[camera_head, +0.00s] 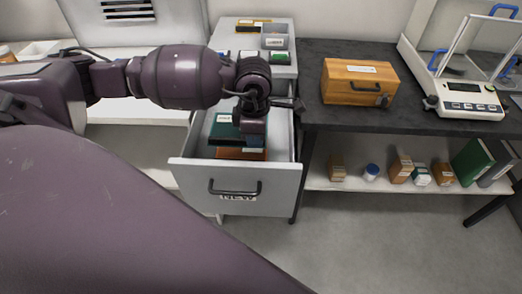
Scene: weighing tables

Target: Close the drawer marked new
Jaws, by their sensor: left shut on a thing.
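The drawer marked NEW (188,176) is pulled open from the grey cabinet, with a dark handle (235,192) on its front and the label partly behind the handle. My left gripper (250,138) points down into the open drawer from above. It is shut on what looks like a dark green box (222,131) with a white label; its fingertips are hard to make out. An orange-brown box (240,154) lies in the drawer near the front panel. My right gripper is not in view.
The cabinet top (228,45) holds small items in a tray. To the right, a dark table (400,116) bears a wooden case (358,82) and a balance (465,98). Its lower shelf (318,178) holds small boxes, a jar and binders. The floor before the drawer is clear.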

